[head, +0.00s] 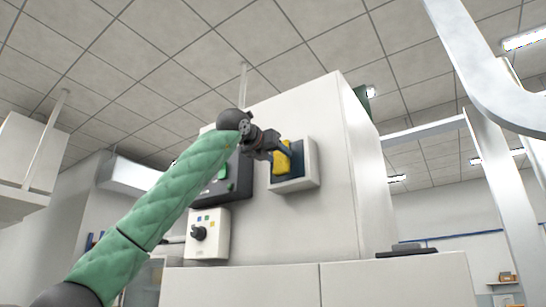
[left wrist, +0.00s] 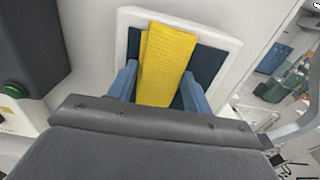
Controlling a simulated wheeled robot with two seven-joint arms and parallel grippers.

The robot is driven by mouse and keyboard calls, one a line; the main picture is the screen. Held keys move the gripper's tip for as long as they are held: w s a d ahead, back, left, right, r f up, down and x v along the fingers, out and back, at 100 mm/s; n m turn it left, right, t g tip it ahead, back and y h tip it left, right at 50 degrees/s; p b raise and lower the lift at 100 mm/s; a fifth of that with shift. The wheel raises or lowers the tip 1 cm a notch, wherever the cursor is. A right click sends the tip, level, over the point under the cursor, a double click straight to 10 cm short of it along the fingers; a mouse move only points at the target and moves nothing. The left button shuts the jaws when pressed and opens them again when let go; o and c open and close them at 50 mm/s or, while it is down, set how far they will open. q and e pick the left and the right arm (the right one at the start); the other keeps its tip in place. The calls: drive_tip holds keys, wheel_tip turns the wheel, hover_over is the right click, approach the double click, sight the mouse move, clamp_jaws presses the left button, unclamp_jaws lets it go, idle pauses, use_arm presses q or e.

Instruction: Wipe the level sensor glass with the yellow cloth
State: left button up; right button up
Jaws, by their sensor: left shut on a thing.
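The yellow cloth (head: 282,158) is a folded upright strip in front of the sensor glass in the head view. My left gripper (head: 284,156) is shut on the cloth. In the left wrist view the cloth (left wrist: 166,62) stands between the two blue fingers (left wrist: 157,90). The level sensor glass (left wrist: 206,66) is a dark blue panel in a white frame (left wrist: 226,41), directly behind the cloth. The cloth hides the middle of the glass. I cannot tell whether the cloth touches it. My right gripper is not in view.
The white frame sits on a large white cabinet (head: 335,110). A dark panel with a green button (head: 222,172) is left of it, and a white box with a black knob (head: 199,232) is below. A dark flat object (head: 406,249) lies on the ledge at right.

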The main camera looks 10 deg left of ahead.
use_arm(q)
drive_tip(key=shift+s+d+b, duration=0.3)
drive_tip(key=shift+s+d, duration=0.1)
drive_tip(key=shift+d, duration=0.7)
drive_tip(key=shift+s+d+b, duration=0.25)
drive_tip(key=shift+s+d, duration=0.15)
drive_tip(key=shift+d, duration=0.75)
drive_tip(key=shift+s+d+b, duration=0.3)
drive_tip(key=shift+s+d, duration=0.1)
drive_tip(key=shift+d, duration=0.7)
drive_tip(key=shift+s, duration=0.1)
drive_tip(key=shift+s+a+f+b, duration=0.1)
drive_tip(key=shift+s+a+b, duration=0.05)
drive_tip(key=shift+s+b, duration=0.35)
drive_tip(key=b, duration=0.2)
approach(303, 153)
drive_tip(key=shift+w, duration=0.35)
drive_tip(key=shift+b+v, duration=0.6)
drive_tip(key=shift+v, duration=0.85)
